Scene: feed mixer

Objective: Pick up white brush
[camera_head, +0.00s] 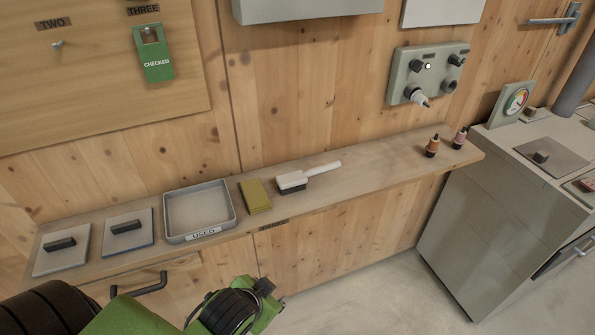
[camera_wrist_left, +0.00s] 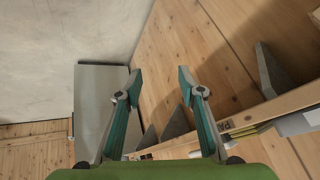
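The white brush (camera_head: 293,181) lies on the wooden shelf (camera_head: 375,158), with a white block head, dark bristles below and a white handle pointing right. My left arm comes in at the bottom of the head view, below and in front of the shelf, apart from the brush. My left gripper (camera_wrist_left: 160,82) is open in the left wrist view, with nothing between its fingers. My right gripper is not in view.
A yellow sponge-like pad (camera_head: 255,196) lies just left of the brush, then a grey tray (camera_head: 199,238) marked USED. Two lidded plates (camera_head: 62,251) sit further left. Small bottles (camera_head: 432,147) stand at the right end.

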